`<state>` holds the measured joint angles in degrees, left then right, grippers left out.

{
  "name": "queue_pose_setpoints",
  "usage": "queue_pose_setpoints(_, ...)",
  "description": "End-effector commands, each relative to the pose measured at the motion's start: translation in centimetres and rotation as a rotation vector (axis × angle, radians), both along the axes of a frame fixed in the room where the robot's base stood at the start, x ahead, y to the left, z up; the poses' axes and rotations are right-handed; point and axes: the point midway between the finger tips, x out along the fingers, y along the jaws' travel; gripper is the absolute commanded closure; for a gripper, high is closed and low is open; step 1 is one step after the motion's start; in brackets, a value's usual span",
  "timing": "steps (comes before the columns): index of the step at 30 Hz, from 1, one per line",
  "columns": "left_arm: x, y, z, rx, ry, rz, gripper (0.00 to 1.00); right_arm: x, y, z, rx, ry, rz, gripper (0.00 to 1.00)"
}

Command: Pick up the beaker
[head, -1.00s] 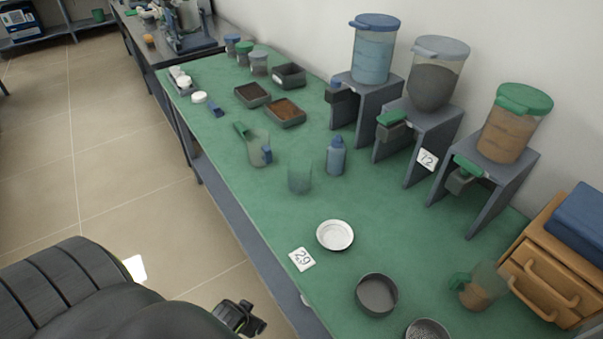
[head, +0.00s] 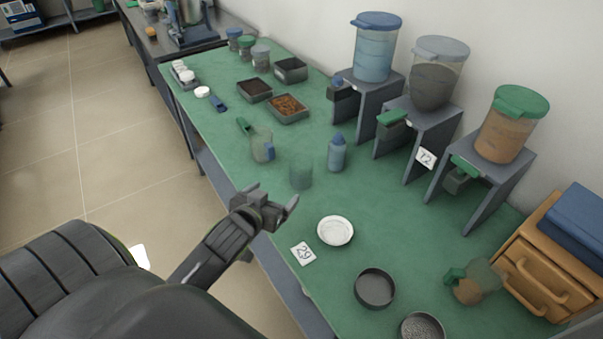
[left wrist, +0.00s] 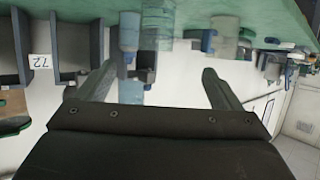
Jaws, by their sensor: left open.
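The beaker (head: 301,174) is a clear, greenish, open cup standing upright on the green bench top. It also shows near the top of the left wrist view (left wrist: 157,20), where the scene is upside down. My left gripper (head: 272,197) is open and empty at the bench's front edge, just below and left of the beaker in the head view. Its two fingers (left wrist: 158,72) are spread apart in the left wrist view. The beaker is apart from them. My right gripper is not in view.
A blue bottle (head: 337,153) stands right of the beaker, and a clear jug (head: 262,145) stands to its left. A white dish (head: 335,230) and a number card (head: 303,253) lie nearer. Dispensers on grey stands (head: 415,135) line the wall.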

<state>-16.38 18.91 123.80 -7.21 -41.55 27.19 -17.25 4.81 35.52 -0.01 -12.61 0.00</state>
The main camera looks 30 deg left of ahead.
Motion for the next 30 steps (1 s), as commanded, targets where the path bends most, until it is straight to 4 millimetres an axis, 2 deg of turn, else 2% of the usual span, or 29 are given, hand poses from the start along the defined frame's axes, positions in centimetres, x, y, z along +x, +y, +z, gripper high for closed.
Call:
queue_pose_setpoints(4,1.6,0.2,0.2,-0.003,-0.024,-0.005,0.13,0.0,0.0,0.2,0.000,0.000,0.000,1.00)
queue_pose_setpoints(21,9.9,1.8,-3.0,-0.003,-0.021,-0.004,0.13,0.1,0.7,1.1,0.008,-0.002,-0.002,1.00)
queue_pose_setpoints(30,11.7,2.2,-3.7,-0.003,-0.021,-0.005,0.13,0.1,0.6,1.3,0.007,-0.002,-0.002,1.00)
